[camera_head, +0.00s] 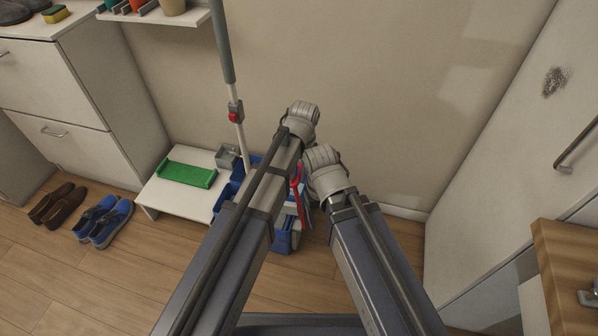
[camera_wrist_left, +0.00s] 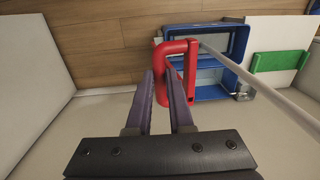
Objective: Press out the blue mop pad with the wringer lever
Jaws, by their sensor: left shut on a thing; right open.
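The blue mop bucket (camera_head: 283,240) stands on the floor, partly hidden behind my arms. Its red wringer lever (camera_head: 298,190) shows between them. In the left wrist view the lever (camera_wrist_left: 176,46) is a red loop beside the blue bucket (camera_wrist_left: 225,92), and my left gripper (camera_wrist_left: 162,76) is shut on one leg of it. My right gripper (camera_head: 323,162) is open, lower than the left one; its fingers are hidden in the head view. The mop pole (camera_head: 240,140), with a red collar, rises from the bucket area. I cannot make out the blue mop pad.
A low white bench (camera_head: 160,190) with a green tray (camera_head: 188,174) stands left of the bucket. Brown shoes (camera_head: 57,204) and blue shoes (camera_head: 103,221) lie on the wooden floor. A plain wall is behind, white cabinets (camera_head: 60,90) left, and a white door panel (camera_head: 500,170) right.

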